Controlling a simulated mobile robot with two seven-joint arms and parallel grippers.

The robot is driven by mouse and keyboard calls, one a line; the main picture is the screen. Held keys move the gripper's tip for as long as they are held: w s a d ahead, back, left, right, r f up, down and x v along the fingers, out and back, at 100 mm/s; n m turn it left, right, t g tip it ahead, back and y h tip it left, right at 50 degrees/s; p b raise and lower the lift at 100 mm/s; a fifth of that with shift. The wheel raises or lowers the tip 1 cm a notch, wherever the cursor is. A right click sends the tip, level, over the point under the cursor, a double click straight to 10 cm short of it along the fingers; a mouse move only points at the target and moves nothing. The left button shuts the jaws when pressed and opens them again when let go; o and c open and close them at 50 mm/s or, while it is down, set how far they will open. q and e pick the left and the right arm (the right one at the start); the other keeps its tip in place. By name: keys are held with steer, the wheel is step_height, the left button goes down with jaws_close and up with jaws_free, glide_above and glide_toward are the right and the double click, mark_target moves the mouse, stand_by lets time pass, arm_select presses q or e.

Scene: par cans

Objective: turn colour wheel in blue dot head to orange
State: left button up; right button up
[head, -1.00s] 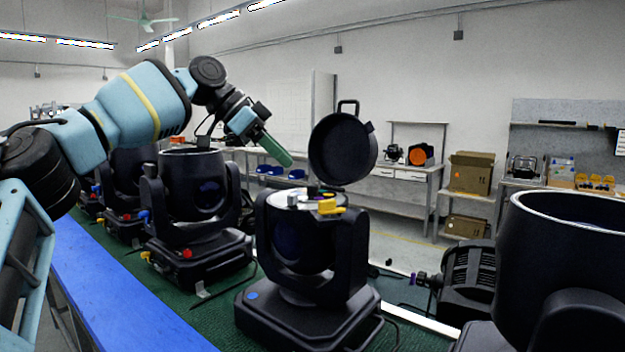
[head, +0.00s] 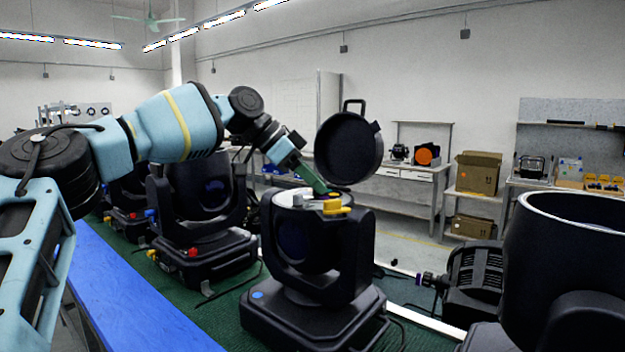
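The blue dot head (head: 312,262) is a black moving-head lamp with a blue dot on the front of its base. Its round lid (head: 348,148) stands open above it. In its open top lie a small grey block, a yellow part (head: 336,210) and the colour wheel (head: 331,196), of which only a small yellowish part shows. My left gripper (head: 318,186) reaches in from the left, its green fingers pointing down right at the top of the head, close to the wheel. I cannot tell whether the fingers touch it or are apart. My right gripper is not in view.
Another head with a red dot (head: 194,252) stands to the left, with more behind it. A large black can (head: 565,262) stands at right, and a black lamp (head: 474,280) lies between. A blue strip (head: 135,300) runs along the green bench mat (head: 228,309).

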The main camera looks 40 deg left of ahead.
arm_select(q)
jaws_close()
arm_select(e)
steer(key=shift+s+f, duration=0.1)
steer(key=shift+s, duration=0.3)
arm_select(q)
steer(key=shift+n, duration=0.3)
